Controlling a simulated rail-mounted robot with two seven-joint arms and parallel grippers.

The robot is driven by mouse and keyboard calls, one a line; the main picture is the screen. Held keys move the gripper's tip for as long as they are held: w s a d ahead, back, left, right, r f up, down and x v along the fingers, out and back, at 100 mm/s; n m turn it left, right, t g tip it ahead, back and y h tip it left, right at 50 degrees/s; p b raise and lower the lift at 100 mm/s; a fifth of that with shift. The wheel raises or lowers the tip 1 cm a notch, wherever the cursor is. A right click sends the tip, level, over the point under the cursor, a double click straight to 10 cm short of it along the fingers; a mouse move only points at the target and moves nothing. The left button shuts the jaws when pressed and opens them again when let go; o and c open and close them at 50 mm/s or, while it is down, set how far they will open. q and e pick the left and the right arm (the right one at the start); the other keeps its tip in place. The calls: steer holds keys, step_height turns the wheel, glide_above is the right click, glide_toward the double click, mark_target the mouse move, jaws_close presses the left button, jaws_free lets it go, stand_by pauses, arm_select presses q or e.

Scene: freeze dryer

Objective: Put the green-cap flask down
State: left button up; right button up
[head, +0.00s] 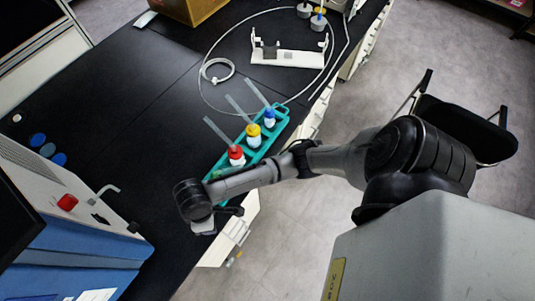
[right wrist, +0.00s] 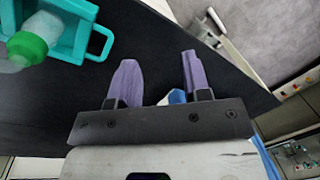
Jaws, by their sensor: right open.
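The green-cap flask (right wrist: 28,46) shows at the left edge of the right wrist view, its pale body within the end of the teal rack (right wrist: 76,48). In the head view my right arm hides most or all of it. The rack (head: 282,119) stands on the black bench there, holding a red-cap flask (head: 236,155), a yellow-cap flask (head: 254,134) and a blue-cap flask (head: 269,118). My right gripper (right wrist: 158,74) is open, its two purple fingers apart and clear of the flask and rack. My left gripper is not in view.
A blue and white machine (head: 75,235) with a red knob (head: 67,202) stands at lower left. A white stand (head: 288,57), a loose ring (head: 217,70) and thin tubing lie behind the rack. The bench's middle left is clear. The bench edge runs close by the rack.

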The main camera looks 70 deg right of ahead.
steer(key=s+d+m+t, duration=0.2)
steer(key=s+d, duration=0.3)
steer(key=s, duration=0.3)
steer(key=s+d+r+m+t+h, duration=0.1)
steer(key=s+d+m+t, duration=0.1)
steer(key=s+d, duration=0.3)
steer(key=s, duration=0.2)
steer(key=shift+s+r, duration=0.15)
steer(key=shift+s, duration=0.2)
